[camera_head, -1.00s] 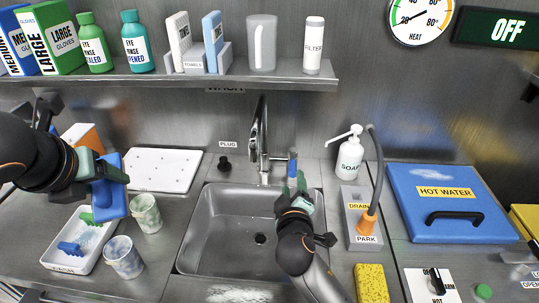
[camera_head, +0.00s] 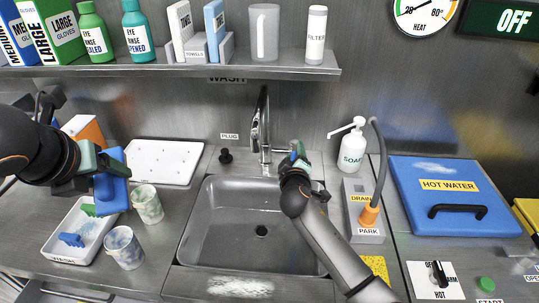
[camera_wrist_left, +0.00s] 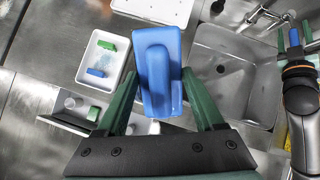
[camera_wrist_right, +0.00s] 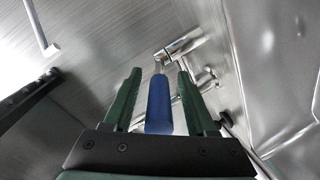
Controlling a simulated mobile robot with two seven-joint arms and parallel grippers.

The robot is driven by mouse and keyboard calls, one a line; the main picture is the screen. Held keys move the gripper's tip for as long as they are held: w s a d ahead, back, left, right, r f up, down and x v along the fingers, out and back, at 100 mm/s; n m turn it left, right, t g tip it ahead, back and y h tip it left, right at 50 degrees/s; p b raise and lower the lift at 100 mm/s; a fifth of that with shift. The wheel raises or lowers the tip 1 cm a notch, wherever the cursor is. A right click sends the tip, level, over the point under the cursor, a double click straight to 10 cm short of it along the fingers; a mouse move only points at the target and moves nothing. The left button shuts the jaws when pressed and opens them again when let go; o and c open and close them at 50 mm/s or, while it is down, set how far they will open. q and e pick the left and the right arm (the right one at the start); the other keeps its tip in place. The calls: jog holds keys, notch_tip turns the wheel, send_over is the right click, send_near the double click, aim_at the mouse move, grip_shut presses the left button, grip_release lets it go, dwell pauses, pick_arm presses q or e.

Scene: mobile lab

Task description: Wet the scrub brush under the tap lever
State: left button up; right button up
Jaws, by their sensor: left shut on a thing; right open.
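My left gripper (camera_head: 100,162) is shut on the blue scrub brush (camera_head: 113,188), held above the left counter near the wash tray. In the left wrist view the brush (camera_wrist_left: 158,68) sits between the two green fingers. The metal tap (camera_head: 262,135) stands behind the sink (camera_head: 205,225). Its blue tap lever (camera_wrist_right: 159,105) lies between the parted fingers of my right gripper (camera_wrist_right: 158,76) in the right wrist view. In the head view my right gripper (camera_head: 296,160) is right at the lever, which it mostly hides. I cannot tell whether the fingers touch the lever.
The wash tray (camera_head: 55,250) holds a blue and a green piece. Two speckled cups (camera_head: 147,203) stand between it and the sink. A soap bottle (camera_head: 352,153), the drain hose holder (camera_head: 360,200) and a blue hot water lid (camera_head: 450,180) are to the right. The sink basin is empty.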

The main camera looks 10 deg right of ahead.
grip_shut()
dwell(0.5)
dwell(0.9)
